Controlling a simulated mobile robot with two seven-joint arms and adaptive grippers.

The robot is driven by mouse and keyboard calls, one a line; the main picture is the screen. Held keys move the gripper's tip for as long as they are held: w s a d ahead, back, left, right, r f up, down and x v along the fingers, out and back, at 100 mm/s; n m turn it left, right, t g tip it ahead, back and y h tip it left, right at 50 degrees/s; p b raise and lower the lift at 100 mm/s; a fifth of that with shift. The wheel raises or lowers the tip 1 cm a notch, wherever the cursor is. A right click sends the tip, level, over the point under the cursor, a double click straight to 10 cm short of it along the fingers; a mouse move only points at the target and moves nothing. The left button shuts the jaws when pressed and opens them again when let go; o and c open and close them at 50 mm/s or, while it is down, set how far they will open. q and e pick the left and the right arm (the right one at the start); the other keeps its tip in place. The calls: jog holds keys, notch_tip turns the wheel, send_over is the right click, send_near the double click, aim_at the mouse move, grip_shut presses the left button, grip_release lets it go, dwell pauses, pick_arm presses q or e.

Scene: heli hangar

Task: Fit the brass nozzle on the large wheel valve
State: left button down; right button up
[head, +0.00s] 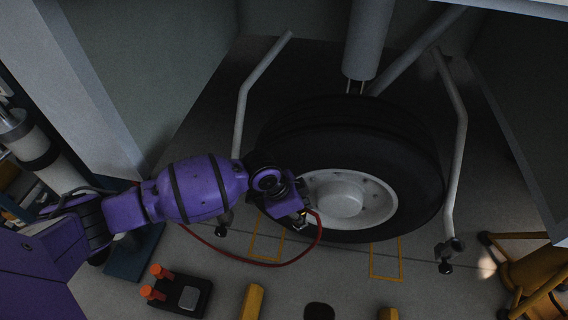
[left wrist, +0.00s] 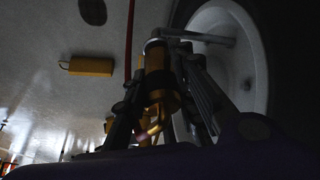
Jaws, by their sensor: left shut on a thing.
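The large wheel (head: 420,190) has a black tire and a pale hub, and stands at the centre right of the head view. My left gripper (head: 302,214) is at the left edge of its hub. In the left wrist view, the gripper (left wrist: 168,88) is shut on the brass nozzle (left wrist: 157,58), with a finger on each side. A red hose (head: 285,262) hangs from near the gripper. A grey metal tube (left wrist: 200,37), which looks like the wheel's valve, runs from the pale rim to the nozzle's top end. Whether they are joined or only overlap, I cannot tell. My right gripper is out of view.
Yellow chocks (head: 252,301) and a dark block with orange handles (head: 180,292) lie on the floor in front. Grey bent bars (head: 457,130) stand on both sides of the wheel. A yellow frame (head: 530,275) stands at the lower right.

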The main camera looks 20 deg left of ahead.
pick_arm(q)
jog(key=shift+w+d+f, duration=0.1)
jog(key=shift+w+f, duration=0.1)
jog(key=shift+f, duration=0.2)
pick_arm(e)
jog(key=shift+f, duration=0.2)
pick_arm(q)
jog(key=c, duration=1.7)
grip_release()
jog(key=shift+r+p, duration=0.4)
jog(key=shift+r, duration=0.25)
jog(key=p+v, duration=0.9)
jog(key=shift+s+a+r, duration=0.1)
jog(key=shift+s+a, duration=0.3)
jog(key=shift+s, duration=0.05)
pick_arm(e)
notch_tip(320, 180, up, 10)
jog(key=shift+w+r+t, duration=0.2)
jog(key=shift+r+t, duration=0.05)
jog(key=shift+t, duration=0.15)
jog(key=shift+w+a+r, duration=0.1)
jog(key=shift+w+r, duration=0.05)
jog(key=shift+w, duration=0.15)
